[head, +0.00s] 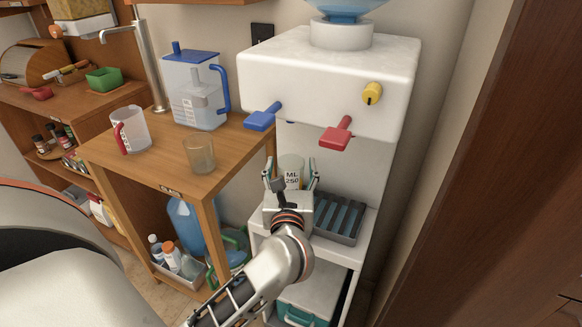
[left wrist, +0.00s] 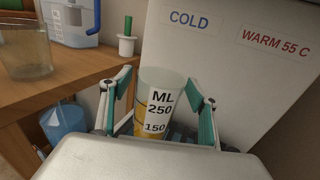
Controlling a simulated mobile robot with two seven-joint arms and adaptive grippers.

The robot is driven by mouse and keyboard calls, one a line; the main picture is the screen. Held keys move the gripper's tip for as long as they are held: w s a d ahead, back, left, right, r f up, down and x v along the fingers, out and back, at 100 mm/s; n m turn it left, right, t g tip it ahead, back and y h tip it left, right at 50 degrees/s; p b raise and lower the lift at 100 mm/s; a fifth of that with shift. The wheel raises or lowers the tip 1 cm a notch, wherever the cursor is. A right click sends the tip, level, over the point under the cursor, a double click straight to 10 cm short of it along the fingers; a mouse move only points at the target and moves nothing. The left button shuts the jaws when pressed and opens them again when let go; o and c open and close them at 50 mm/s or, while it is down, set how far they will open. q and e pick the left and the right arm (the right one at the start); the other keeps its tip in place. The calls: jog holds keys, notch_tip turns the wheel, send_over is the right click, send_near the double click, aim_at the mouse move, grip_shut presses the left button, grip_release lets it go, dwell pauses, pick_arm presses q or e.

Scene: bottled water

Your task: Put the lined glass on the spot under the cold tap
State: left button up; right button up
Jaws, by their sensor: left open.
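The lined glass (head: 291,168), clear with ML 250 and 150 marks and an orange band, is upright below the blue cold tap (head: 262,117). It also shows in the left wrist view (left wrist: 160,98). My left gripper (head: 290,176) is open, with one finger on each side of the glass; gaps show between fingers and glass in the left wrist view. The grey slatted drip tray (head: 352,226) lies beneath the taps. The spot under the cold tap and the glass's base are hidden by my gripper, so I cannot tell exactly where the base rests.
The white dispenser (head: 320,62) has a red tap (head: 337,133) and a yellow knob (head: 372,93). On the wooden table (head: 165,162) at left stand a plain glass (head: 199,156), a red-handled jug (head: 131,131) and a blue-lidded pitcher (head: 193,92). A dark wooden panel (head: 500,150) borders the right.

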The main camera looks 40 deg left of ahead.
pick_arm(q)
jog(key=s+d+r+m+t+h, duration=0.1)
jog(key=s+d+m+t+h, duration=0.45)
jog(key=m, duration=0.55)
jog(key=s+d+r+m+t+h, duration=0.2)
jog(key=s+d+m, duration=0.4)
jog(key=d+m, duration=0.35)
jog(key=s+d+f+m+g+h, duration=0.2)
jog(key=f+m+g+h, duration=0.1)
jog(key=f+m, duration=0.4)
jog(key=s+d+f+m+g+h, duration=0.2)
jog(key=f+m, duration=0.5)
jog(key=m, duration=0.1)
jog(key=s+d+f+m+g+h, duration=0.2)
jog(key=s+f+m+g+h, duration=0.1)
jog(key=f+m, duration=0.4)
jog(key=s+a+f+m+g+y, duration=0.1)
jog(key=s+a+f+m, duration=0.1)
jog(key=f, duration=0.3)
jog(key=s+a+f+m+g+y, duration=0.1)
jog(key=s+a+f+m+g, duration=0.1)
jog(key=s+f+m, duration=0.1)
notch_tip(320, 180, down, 2)
jog(key=shift+s+f+m, duration=0.1)
jog(key=shift+s+m, duration=0.25)
jog(key=shift+s, duration=0.1)
